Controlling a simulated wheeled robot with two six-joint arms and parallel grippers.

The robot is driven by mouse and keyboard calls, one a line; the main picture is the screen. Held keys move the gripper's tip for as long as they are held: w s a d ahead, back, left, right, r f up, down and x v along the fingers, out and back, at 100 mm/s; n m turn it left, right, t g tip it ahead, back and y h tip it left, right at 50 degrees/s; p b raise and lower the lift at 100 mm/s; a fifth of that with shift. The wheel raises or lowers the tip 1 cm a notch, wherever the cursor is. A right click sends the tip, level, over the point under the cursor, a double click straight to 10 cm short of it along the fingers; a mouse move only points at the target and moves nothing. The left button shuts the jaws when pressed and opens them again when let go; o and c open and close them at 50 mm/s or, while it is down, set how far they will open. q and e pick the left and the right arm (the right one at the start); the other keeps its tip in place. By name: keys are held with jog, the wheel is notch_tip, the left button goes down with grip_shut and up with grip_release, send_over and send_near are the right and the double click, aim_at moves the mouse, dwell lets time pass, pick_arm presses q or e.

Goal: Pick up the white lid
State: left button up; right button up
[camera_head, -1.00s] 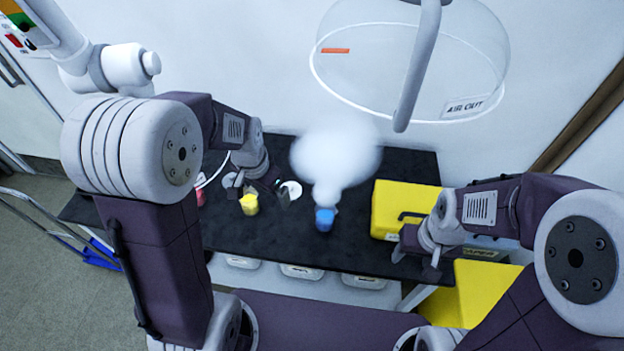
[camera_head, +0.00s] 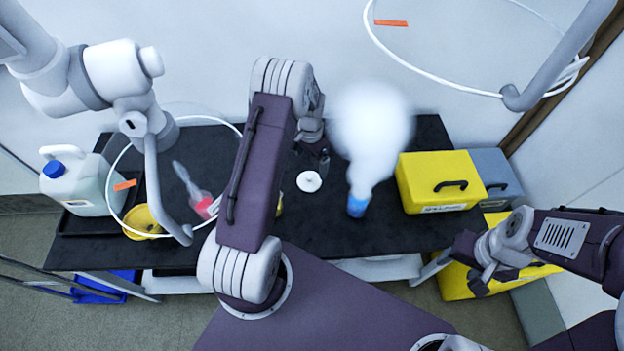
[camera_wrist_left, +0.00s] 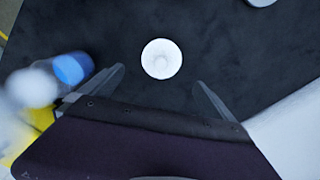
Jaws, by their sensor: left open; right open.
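The white lid (camera_head: 309,181) is a small round disc lying flat on the black bench top (camera_head: 396,228). In the left wrist view the lid (camera_wrist_left: 161,59) lies ahead of the fingers, centred between them. My left gripper (camera_head: 321,165) is open and empty beside and above the lid; its two spread fingers (camera_wrist_left: 158,78) show in the wrist view. How high it is above the lid I cannot tell. My right gripper (camera_head: 478,280) is open and empty at the right, off the bench's front edge.
A blue cup (camera_head: 357,206) giving off a white cloud (camera_head: 372,130) stands just right of the lid. A yellow case (camera_head: 438,184) stands further right. A white jug (camera_head: 82,184), a yellow bowl (camera_head: 143,221) and a pink-filled bottle (camera_head: 203,205) are at left.

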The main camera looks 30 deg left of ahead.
aim_at(309, 176)
pick_arm(q)
jog(key=shift+s+d+f, duration=0.1)
jog(key=shift+s+f, duration=0.05)
jog(key=shift+f, duration=0.1)
jog(key=f, duration=0.3)
jog(key=shift+a+f+p, duration=0.2)
jog(key=shift+a+p, duration=0.05)
jog(key=shift+p, duration=0.15)
jog(key=shift+f, duration=0.4)
notch_tip(309, 176, down, 4)
jog(key=shift+f+p, duration=0.1)
jog(key=shift+p, duration=0.45)
jog(key=shift+a+f, duration=0.1)
jog(key=shift+f, duration=0.15)
jog(key=shift+r, duration=0.1)
jog(key=c, duration=1.3)
